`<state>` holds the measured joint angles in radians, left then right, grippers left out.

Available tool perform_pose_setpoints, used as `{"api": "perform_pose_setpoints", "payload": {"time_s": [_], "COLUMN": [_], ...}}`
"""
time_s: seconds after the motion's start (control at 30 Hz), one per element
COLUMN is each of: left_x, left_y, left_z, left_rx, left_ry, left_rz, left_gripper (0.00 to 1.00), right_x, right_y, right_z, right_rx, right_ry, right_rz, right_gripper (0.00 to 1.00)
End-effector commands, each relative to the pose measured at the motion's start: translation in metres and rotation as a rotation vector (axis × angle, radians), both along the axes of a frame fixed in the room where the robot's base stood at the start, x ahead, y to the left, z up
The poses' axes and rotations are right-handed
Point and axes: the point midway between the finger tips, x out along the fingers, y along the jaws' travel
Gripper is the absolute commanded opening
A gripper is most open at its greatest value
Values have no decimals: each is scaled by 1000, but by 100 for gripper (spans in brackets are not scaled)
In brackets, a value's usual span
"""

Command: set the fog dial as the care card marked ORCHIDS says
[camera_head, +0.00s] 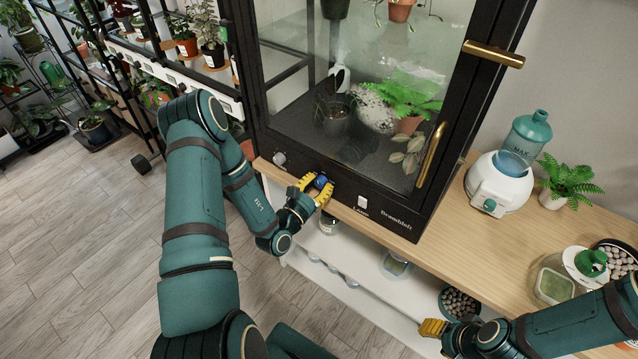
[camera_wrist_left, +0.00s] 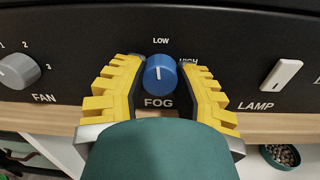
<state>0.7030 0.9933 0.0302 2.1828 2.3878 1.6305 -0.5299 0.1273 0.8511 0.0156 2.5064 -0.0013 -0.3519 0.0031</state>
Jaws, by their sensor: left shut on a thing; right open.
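The blue fog dial (camera_wrist_left: 160,74) is on the black front panel of the glass cabinet, above the word FOG. LOW is printed above it and HIGH to its right, partly covered by a finger. A short pale line shows on the dial's face, close to upright. My left gripper (camera_head: 318,189) has its yellow fingers on both sides of the dial, shut on it. In the head view the dial (camera_head: 320,181) shows between the fingers. My right gripper (camera_head: 433,327) is open and empty at the lower right, by the shelf. I see no readable card marked ORCHIDS.
The grey fan dial (camera_wrist_left: 18,71) is left of the fog dial, and the white lamp switch (camera_wrist_left: 283,74) is right of it. The cabinet door has a brass handle (camera_head: 431,155). A white humidifier (camera_head: 500,185) and a small fern (camera_head: 568,178) stand on the wooden top.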

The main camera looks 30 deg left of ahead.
Motion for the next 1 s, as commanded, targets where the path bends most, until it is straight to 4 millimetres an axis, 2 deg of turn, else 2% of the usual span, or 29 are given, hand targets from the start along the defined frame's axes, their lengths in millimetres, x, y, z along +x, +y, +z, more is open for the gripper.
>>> {"api": "perform_pose_setpoints", "payload": {"time_s": [0.3,0.77,0.8,0.87,1.0], "left_x": [1,1,1,0,0], "left_y": [0,0,0,0,0], "left_z": [1,0,0,0,0], "left_rx": [92,103,102,102,102], "left_ry": [-9,-10,-10,-9,-9], "left_rz": [0,-1,-1,0,0], "left_gripper": [0,0,43,64,65], "right_x": [0,0,0,0,0], "right_y": [0,0,0,0,0], "right_z": [1,2,2,2,1], "right_rx": [0,0,0,0,0], "right_ry": [1,1,1,1,1], "right_rz": [0,0,0,0,0], "right_gripper": [47,47,47,47,47]}}
